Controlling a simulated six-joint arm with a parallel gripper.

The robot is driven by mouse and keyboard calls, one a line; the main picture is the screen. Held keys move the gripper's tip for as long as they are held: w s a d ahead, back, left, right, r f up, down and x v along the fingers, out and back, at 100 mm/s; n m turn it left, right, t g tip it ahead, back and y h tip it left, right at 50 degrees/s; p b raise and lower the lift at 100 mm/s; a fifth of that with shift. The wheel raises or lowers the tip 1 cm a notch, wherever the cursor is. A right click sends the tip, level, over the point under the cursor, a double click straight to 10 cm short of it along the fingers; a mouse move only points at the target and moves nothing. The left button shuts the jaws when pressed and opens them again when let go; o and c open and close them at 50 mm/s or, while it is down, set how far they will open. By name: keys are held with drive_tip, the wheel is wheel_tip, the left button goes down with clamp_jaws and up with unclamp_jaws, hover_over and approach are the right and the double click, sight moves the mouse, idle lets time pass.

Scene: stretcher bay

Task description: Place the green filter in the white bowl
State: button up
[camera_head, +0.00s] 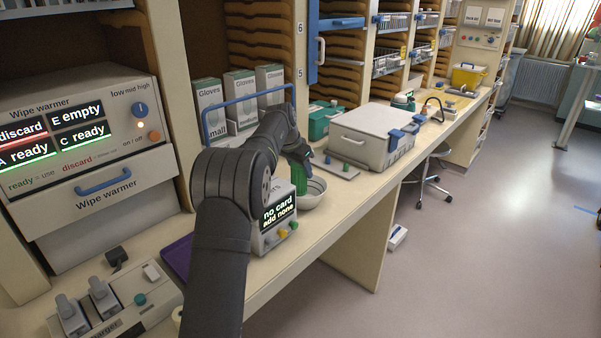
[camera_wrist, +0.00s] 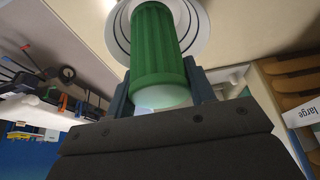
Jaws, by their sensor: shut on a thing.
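The green filter (camera_wrist: 155,50) is a ribbed green cylinder with a pale end, close up in the wrist view. My gripper (camera_wrist: 160,92) is shut on it, one dark finger on each side. The white bowl (camera_wrist: 201,30) shows behind the filter as pale rings at the top of that view. In the head view the bowl (camera_head: 314,194) stands on the counter, right of the small display box. My gripper (camera_head: 301,166) is above or beside its near left part, and my arm hides much of that area. I cannot tell whether the filter touches the bowl.
The display box (camera_head: 279,215) reading "no card add none" stands close left of the bowl. Glove boxes (camera_head: 240,95) line the back. The counter's front edge is near the bowl.

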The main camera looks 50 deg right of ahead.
drive_tip(key=shift+f, duration=0.7)
drive_tip(key=shift+f, duration=0.1)
drive_tip(key=shift+f, duration=0.3)
drive_tip(key=o, duration=1.1)
drive_tip(key=shift+c, duration=0.2)
drive_tip(key=shift+r, duration=0.1)
drive_tip(key=shift+r, duration=0.25)
drive_tip(key=v, duration=1.2)
